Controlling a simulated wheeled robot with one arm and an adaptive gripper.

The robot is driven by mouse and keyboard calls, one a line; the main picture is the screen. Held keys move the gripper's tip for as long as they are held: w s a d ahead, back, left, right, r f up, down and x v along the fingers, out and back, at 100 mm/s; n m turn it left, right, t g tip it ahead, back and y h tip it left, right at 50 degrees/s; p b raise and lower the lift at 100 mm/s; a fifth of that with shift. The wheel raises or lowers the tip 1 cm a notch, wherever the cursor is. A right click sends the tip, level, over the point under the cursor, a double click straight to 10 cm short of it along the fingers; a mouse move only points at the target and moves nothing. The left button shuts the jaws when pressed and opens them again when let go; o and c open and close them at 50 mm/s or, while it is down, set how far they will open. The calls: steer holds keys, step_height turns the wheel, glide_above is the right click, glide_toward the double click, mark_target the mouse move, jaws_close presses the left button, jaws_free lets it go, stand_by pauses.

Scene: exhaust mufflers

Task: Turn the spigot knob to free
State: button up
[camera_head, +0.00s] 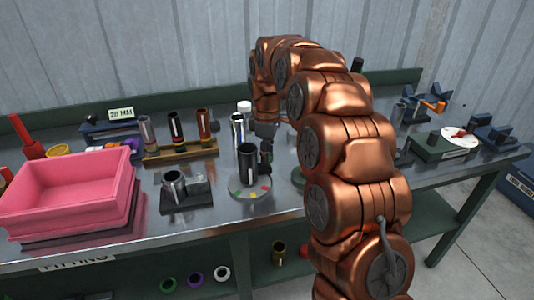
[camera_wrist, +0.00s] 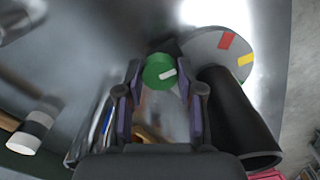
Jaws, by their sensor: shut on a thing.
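A round green knob with a white pointer mark (camera_wrist: 158,71) sits between my fingertips in the wrist view. The white mark points right and slightly up in that view. My gripper (camera_wrist: 161,82) is shut on the green knob, with one finger on each side. In the head view my gripper (camera_head: 266,140) is small and dark behind the black cylinder (camera_head: 248,160), and the knob cannot be made out. The cylinder stands on a round grey plate with coloured marks (camera_head: 238,193). The plate's red and yellow marks also show in the wrist view (camera_wrist: 202,45).
A chrome tube (camera_head: 237,127) stands close by my gripper. A black block with a short metal tube (camera_head: 188,197) lies to the left. A pink bin (camera_head: 68,190) fills the left front. A device with a white dial (camera_head: 458,137) stands at right.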

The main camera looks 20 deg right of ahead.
stand_by(0.3)
steer(key=o, duration=1.2)
steer(key=shift+c, duration=0.2)
steer(key=shift+r, duration=0.1)
step_height(320, 180, up, 12)
stand_by(0.3)
